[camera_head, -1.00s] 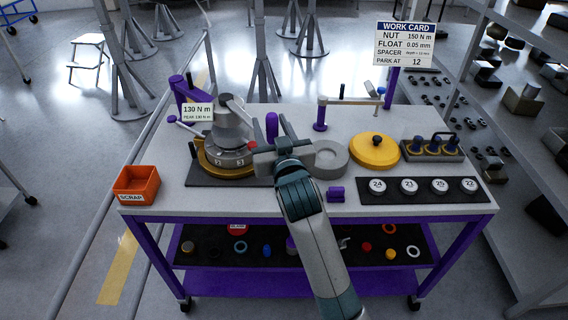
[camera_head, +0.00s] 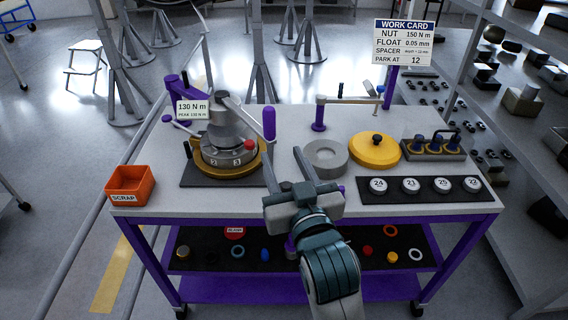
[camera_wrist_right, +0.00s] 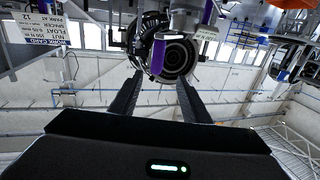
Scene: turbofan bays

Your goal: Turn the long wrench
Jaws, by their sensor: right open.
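The long wrench is a grey bar (camera_head: 240,116) running from the top of a grey round unit (camera_head: 226,147) to an upright purple handle (camera_head: 269,123). A purple upright handle also shows between the fingers in the right wrist view (camera_wrist_right: 158,57). My right gripper (camera_head: 293,166) is open and empty, in front of the wrench handle and apart from it, over the bench's front part. Its dark fingers (camera_wrist_right: 160,97) stand wide apart in the right wrist view. A sign (camera_head: 193,110) beside the unit reads 130 N m. My left gripper is not in view.
The work card (camera_head: 404,42) reads nut 150 N m, park at 12. A grey ring (camera_head: 326,157), a yellow disc (camera_head: 375,151) and numbered white pucks (camera_head: 410,185) stand on the right. An orange scrap bin (camera_head: 131,186) stands at the left edge. A lower shelf holds small parts.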

